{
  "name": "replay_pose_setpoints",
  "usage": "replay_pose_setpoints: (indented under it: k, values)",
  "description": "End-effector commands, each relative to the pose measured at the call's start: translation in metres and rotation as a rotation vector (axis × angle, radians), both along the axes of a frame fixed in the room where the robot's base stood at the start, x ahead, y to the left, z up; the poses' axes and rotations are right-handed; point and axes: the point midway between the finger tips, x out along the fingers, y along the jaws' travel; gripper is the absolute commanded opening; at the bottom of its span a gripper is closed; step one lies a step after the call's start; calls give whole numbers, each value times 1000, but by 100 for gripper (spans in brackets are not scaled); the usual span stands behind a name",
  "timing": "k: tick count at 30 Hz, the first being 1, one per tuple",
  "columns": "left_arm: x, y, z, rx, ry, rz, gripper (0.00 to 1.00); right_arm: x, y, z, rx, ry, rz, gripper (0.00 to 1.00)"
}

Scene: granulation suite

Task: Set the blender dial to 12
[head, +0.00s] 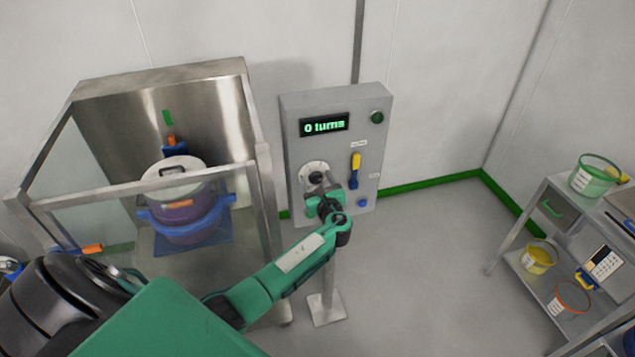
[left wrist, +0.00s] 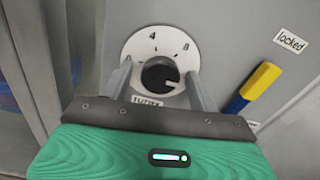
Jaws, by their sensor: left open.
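The blender dial is a black knob (left wrist: 160,75) on a white round scale (left wrist: 148,47) marked 4 and 8, with another mark partly hidden. In the head view the dial (head: 316,177) sits on the grey control panel (head: 300,105), whose display (head: 324,125) reads "0 turns". My left gripper (head: 325,190) is at the dial. In the left wrist view the open fingers of my left gripper (left wrist: 160,85) stand on either side of the knob; I cannot tell whether they touch it. A "turns" label below the knob is partly covered by the gripper. My right gripper is not in view.
A yellow and blue lever (head: 355,170) is right of the dial, with a "locked" label (left wrist: 291,40) above it. A blue button (head: 362,203) and a dark green lamp (head: 377,117) are also on the panel. A glass-sided enclosure (head: 255,140) stands left; a shelf cart (head: 545,195) stands right.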

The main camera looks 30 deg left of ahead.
Motion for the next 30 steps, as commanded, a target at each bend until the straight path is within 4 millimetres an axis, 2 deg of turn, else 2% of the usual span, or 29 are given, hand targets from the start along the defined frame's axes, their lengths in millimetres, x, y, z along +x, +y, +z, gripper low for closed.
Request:
replay_pose_setpoints:
  k: [8,21,25,30]
  values:
    - [-12,-15,-3,-2,-2,-1,61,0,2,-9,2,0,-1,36]
    - [-71,-84,-4,-3,-1,-2,61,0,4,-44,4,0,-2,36]
    - [-82,-97,-3,-2,0,-1,61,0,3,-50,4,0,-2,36]
    - [-89,-105,-1,-1,1,0,61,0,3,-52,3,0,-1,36]
